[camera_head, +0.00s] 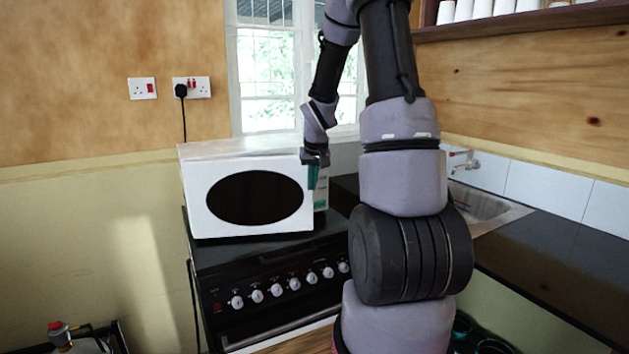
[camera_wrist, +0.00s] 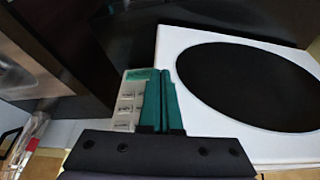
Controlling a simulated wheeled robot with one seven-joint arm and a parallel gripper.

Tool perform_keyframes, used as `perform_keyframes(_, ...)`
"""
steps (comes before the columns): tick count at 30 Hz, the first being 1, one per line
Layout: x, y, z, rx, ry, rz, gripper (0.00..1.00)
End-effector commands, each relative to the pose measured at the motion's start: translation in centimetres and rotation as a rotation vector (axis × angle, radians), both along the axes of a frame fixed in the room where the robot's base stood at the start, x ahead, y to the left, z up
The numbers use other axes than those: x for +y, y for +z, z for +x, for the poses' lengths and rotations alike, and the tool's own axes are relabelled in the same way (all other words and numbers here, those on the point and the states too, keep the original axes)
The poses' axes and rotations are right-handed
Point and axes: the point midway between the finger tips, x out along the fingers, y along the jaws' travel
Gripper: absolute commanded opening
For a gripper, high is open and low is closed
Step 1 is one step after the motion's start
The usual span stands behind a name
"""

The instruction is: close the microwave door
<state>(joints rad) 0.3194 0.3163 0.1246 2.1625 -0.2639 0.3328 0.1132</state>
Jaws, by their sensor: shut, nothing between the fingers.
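The white microwave (camera_head: 240,148) stands on top of the black stove. Its door (camera_head: 199,208) has a dark oval window and appears almost in line with the front. I cannot tell whether it is fully flush. In the wrist view the door (camera_wrist: 172,42) fills the right side, and the control panel (camera_wrist: 128,105) with its buttons shows left of my fingers. My gripper (camera_head: 313,178) is at the door's right edge, in front of the panel. Its teal fingers (camera_wrist: 162,85) are shut with nothing between them. Whether they touch the door is unclear.
The stove (camera_head: 285,262) has a row of white knobs below the microwave. A dark counter (camera_head: 545,255) with a sink (camera_head: 485,207) and tap (camera_head: 465,162) lies to the right. A window is behind, and a shelf with white cups (camera_head: 480,10) is at upper right.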

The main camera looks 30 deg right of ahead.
Motion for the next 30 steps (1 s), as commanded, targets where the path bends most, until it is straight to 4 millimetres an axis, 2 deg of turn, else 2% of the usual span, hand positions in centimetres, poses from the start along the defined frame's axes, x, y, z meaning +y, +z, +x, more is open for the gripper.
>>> perform_keyframes(4,-0.2,0.0,0.9,-0.001,0.0,0.0,0.0)
perform_keyframes(16,-0.3,0.0,1.3,0.001,0.005,0.0,0.0)
perform_keyframes(19,-0.8,0.0,2.8,0.001,0.04,-0.001,0.0)
perform_keyframes(25,-1.7,-0.1,7.0,0.001,0.154,0.001,0.0)
perform_keyframes(30,-1.9,0.0,8.6,0.0,0.201,0.0,0.0)
